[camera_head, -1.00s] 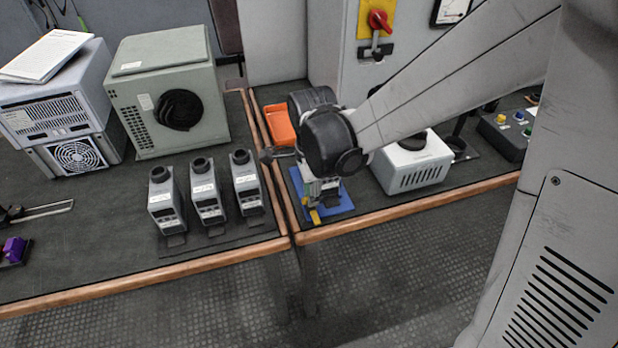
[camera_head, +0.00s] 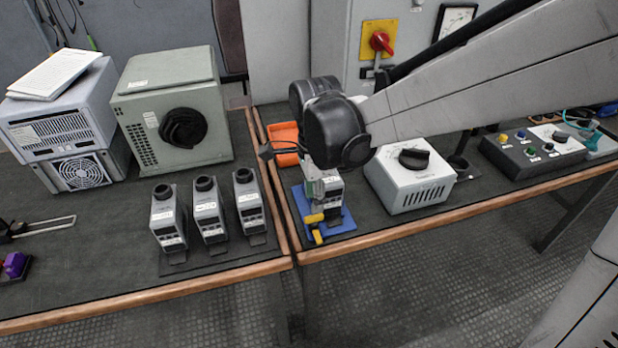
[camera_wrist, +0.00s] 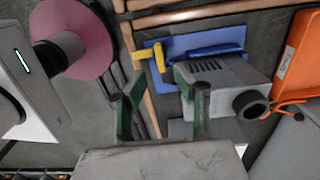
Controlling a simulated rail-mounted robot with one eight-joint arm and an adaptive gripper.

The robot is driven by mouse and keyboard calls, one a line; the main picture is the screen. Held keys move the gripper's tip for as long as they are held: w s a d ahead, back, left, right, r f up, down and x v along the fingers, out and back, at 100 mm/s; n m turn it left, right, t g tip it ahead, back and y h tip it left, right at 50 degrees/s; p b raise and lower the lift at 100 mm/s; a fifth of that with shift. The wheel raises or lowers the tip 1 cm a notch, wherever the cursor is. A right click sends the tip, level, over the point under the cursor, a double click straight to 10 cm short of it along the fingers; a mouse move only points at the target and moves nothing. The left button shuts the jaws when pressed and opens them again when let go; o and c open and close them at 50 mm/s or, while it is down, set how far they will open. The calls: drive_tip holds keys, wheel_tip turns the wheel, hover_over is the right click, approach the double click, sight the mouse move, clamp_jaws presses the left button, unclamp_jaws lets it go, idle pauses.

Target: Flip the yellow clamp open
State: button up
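The yellow clamp (camera_head: 315,219) sits at the front-left corner of a blue plate (camera_head: 343,226) near the table's front edge. In the wrist view the clamp (camera_wrist: 148,54) is a bent yellow piece at the left end of the blue plate (camera_wrist: 215,38). A grey device with a black round end (camera_wrist: 250,104) is on the plate. In the wrist view the clamp shows beyond the fingertips, with no clear contact. In the head view my gripper (camera_head: 314,186) is just above and behind the clamp, partly hiding the device.
An orange tray (camera_head: 284,142) lies behind the plate. A white box with a black knob (camera_head: 412,180) stands to the right. Several grey devices stand left, including one (camera_head: 209,212) in the middle. A button box (camera_head: 530,148) is far right. Table space in front of the plate is narrow.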

sight(314, 216)
drive_tip(key=shift+r, duration=3)
drive_tip(key=s+d+r+n+t+p, duration=0.4)
drive_tip(key=s+d+r+n+t, duration=0.3)
drive_tip(key=s+d+n, duration=0.5)
drive_tip(key=d+r+n, duration=0.1)
drive_tip(key=d+n, duration=0.1)
drive_tip(key=n, duration=0.1)
drive_tip(key=shift+s+r+n, duration=0.15)
drive_tip(key=shift+s+n, duration=0.25)
